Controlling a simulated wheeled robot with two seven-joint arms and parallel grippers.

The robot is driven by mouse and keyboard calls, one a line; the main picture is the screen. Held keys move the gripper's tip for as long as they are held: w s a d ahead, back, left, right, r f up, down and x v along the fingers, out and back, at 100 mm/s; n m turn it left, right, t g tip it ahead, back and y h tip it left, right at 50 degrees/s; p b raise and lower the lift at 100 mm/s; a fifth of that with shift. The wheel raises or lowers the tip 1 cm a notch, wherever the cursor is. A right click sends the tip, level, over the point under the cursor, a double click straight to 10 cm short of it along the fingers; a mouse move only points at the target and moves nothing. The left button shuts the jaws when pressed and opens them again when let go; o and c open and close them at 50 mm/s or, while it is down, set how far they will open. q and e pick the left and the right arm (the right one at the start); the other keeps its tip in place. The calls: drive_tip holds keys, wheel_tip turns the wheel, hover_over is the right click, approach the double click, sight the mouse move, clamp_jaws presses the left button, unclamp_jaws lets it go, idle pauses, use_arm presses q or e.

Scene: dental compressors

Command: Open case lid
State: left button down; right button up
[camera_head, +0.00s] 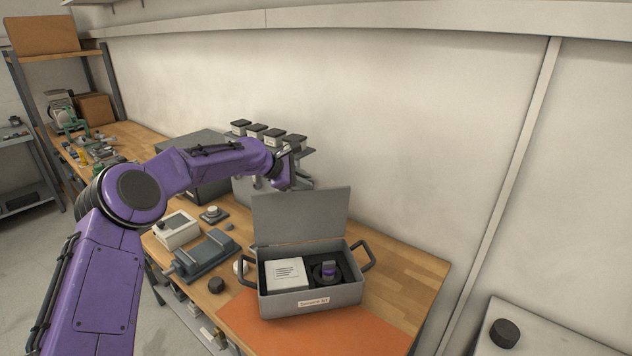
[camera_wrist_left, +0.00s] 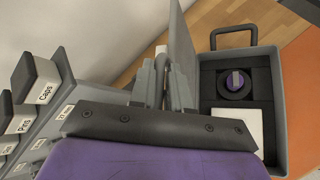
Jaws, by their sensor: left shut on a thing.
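The grey case (camera_head: 311,298) stands on the wooden bench, and its lid (camera_head: 300,215) is up, roughly upright at the back. Inside are a white box with printed text (camera_head: 285,272) and a dark round part with a purple top (camera_head: 327,270). In the left wrist view the fingers (camera_wrist_left: 166,88) are beside the lid (camera_wrist_left: 183,45), with the open case (camera_wrist_left: 279,112) to the right. The exact finger contact is partly hidden. My right gripper is not in view.
An orange mat (camera_head: 375,330) lies under and in front of the case. A grey vise-like device (camera_head: 207,254) and a white box with a knob (camera_head: 176,230) stand left of it. Black-lidded bins (camera_head: 273,134) stand behind, near the wall. The bench right of the case is clear.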

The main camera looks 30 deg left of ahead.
use_arm(q)
drive_tip(key=shift+f, duration=0.35)
drive_tip(key=c, duration=1.2)
unclamp_jaws()
drive_tip(key=shift+s, duration=0.1)
drive_tip(key=b+v, duration=0.3)
drive_tip(key=v, duration=0.8)
drive_tip(key=shift+w+r, duration=0.2)
drive_tip(key=shift+w, duration=0.05)
drive_tip(key=shift+s+r, duration=0.1)
